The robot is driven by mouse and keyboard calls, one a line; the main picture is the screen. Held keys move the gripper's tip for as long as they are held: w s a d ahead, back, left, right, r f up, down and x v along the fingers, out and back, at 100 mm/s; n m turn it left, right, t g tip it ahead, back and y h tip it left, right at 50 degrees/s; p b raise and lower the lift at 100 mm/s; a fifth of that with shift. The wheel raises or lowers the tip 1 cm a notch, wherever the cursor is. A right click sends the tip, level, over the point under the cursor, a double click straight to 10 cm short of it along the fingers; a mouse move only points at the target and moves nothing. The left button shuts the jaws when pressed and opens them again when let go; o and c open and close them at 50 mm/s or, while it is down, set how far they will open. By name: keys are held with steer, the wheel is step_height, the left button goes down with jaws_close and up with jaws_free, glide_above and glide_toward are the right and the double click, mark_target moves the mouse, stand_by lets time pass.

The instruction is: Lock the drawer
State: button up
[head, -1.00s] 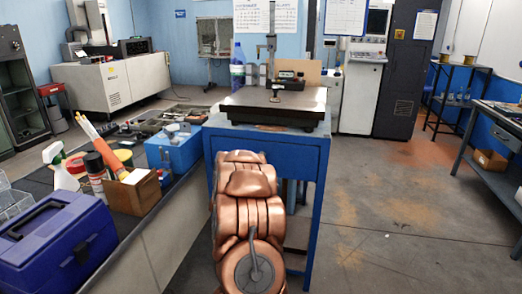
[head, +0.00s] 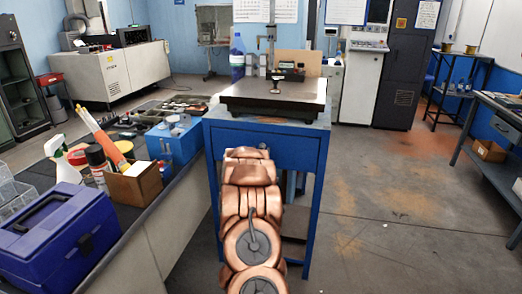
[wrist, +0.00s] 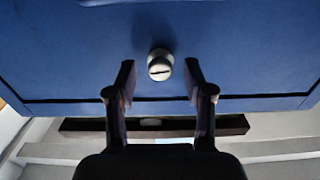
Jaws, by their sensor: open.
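The blue drawer front (head: 294,155) is in the bench under the dark plate, and looks closed in the head view. In the wrist view the drawer front (wrist: 70,55) fills the upper part. A round, pale metal lock knob (wrist: 160,70) with a dark slot across it, nearly level and slightly tilted, stands out from it. My gripper (wrist: 160,76) is open, with one finger on each side of the lock and clear gaps between. It holds nothing. In the head view my copper-coloured arm hides the gripper and lock.
The dark surface plate (head: 270,100) with a height gauge sits on the bench (head: 311,215). A blue toolbox (head: 60,235) and a cardboard box (head: 135,183) stand on the left counter. The floor (head: 400,220) to the right is open.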

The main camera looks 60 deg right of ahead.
steer(key=shift+w+d, duration=0.25)
steer(key=shift+d, duration=0.35)
steer(key=shift+c, duration=0.4)
jaws_close()
